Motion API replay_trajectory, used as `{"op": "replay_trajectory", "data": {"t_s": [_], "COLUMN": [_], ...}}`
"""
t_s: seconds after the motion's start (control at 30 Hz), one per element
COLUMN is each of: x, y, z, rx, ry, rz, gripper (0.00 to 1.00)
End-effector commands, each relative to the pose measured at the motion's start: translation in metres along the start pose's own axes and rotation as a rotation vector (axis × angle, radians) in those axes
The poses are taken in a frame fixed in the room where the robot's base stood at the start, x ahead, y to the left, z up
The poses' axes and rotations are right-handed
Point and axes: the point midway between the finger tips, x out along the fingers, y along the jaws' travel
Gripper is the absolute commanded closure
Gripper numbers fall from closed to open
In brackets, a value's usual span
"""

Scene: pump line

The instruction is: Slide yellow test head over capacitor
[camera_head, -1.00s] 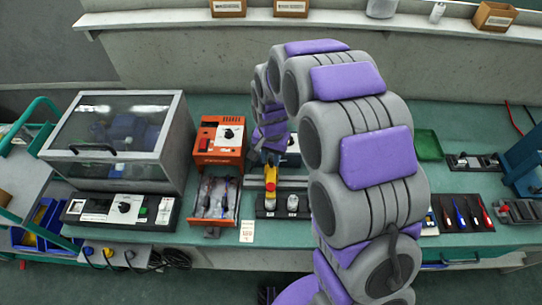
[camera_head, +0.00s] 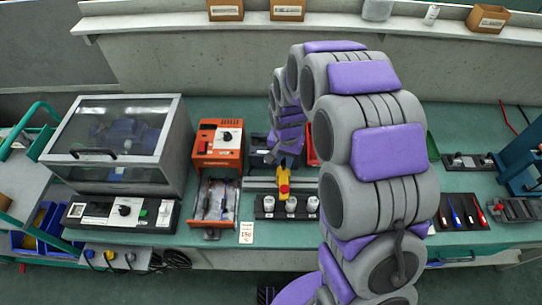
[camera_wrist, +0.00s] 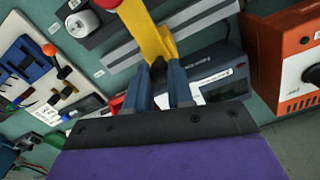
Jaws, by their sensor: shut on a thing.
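The yellow test head (camera_head: 284,176), with a red knob on it, is held in my gripper (camera_head: 288,158). In the wrist view, the blue fingers of my gripper (camera_wrist: 160,92) are shut on the narrow end of the yellow test head (camera_wrist: 147,30). Three silver capacitors stand in a row in a black tray: left (camera_head: 268,204), middle (camera_head: 291,203) and right (camera_head: 313,204). The head shows just behind and above the middle one; the height gap is unclear. One capacitor (camera_wrist: 82,22) shows at the upper left of the wrist view.
A grey rail (camera_head: 259,184) runs behind the capacitor tray. The orange instrument (camera_head: 219,143) and its open drawer (camera_head: 214,206) stand to the left.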

Motion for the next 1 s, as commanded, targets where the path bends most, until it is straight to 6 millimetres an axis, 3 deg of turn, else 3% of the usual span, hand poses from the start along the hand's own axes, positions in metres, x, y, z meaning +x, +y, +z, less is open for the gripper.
{"op": "replay_trajectory", "data": {"t_s": [0.13, 0.47, 0.5, 0.7, 0.77, 1.0], "x": [-0.002, -0.001, -0.001, 0.000, 0.000, -0.001], "y": [0.019, 0.021, 0.021, 0.021, 0.021, 0.022], "z": [-0.006, -0.007, -0.007, -0.007, -0.007, -0.007], "rx": [0.002, 0.000, 0.000, 0.000, 0.000, 0.000], "ry": [0.000, 0.003, 0.003, 0.002, 0.002, 0.002], "rz": [0.000, 0.000, 0.000, 0.000, 0.000, 0.000], "gripper": [1.00, 1.00, 0.77, 0.58, 0.52, 0.52]}}
